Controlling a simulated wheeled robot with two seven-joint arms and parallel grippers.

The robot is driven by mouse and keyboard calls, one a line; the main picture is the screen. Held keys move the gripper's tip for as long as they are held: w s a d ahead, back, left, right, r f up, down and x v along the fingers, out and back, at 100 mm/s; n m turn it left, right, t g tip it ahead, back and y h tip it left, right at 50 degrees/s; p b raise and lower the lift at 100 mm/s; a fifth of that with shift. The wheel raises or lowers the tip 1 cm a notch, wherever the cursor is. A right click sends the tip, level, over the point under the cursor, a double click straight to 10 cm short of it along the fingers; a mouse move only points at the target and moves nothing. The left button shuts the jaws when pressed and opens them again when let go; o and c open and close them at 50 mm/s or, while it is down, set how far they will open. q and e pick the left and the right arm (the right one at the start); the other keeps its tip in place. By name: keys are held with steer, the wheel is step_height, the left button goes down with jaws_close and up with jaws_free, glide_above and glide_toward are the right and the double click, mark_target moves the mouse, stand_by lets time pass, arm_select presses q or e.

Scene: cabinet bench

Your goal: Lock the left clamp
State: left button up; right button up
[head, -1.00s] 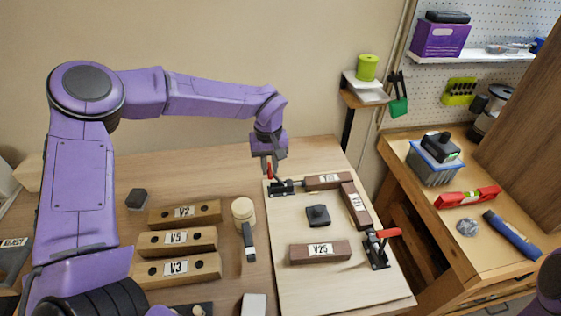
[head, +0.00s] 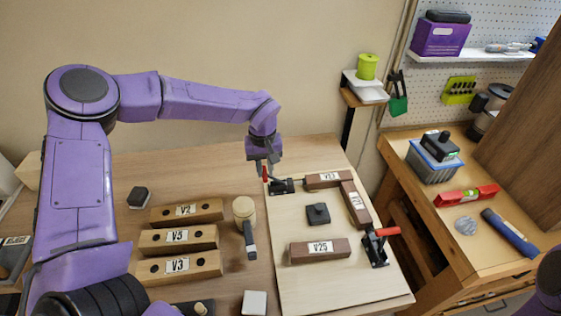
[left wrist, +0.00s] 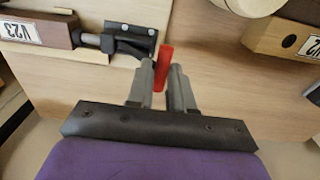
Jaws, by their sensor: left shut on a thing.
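The left clamp (head: 283,187) is a dark toggle clamp at the far left corner of the pale board, beside the V23 block (head: 322,180). Its red handle (head: 265,173) stands up at the clamp's left end. My left gripper (head: 262,166) is over that end, shut on the handle. In the left wrist view the red handle (left wrist: 163,66) is between the two fingers (left wrist: 161,84), and the dark clamp body (left wrist: 130,42) reaches to the block. The right clamp (head: 376,249) has its red handle lying toward the right. My right gripper is out of view.
The board (head: 300,285) also carries a small dark block (head: 318,214), the V25 block (head: 319,251) and another brown block (head: 355,205). A mallet (head: 245,222) and wooden blocks (head: 186,212) lie left of the board. A side bench (head: 440,225) stands right.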

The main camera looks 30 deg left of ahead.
arm_select(q)
steer(key=shift+s+a+f, duration=0.35)
steer(key=shift+a+f, duration=0.1)
steer(key=shift+f, duration=0.25)
steer(key=shift+s+a+f, duration=0.15)
steer(key=shift+s+f, duration=0.05)
steer(key=shift+f, duration=0.2)
steer(key=o, duration=0.6)
steer(key=shift+w, duration=0.1)
steer(key=shift+o, duration=0.2)
steer(key=shift+w, duration=0.15)
step_height(320, 180, up, 7)
steer(key=p, duration=0.8)
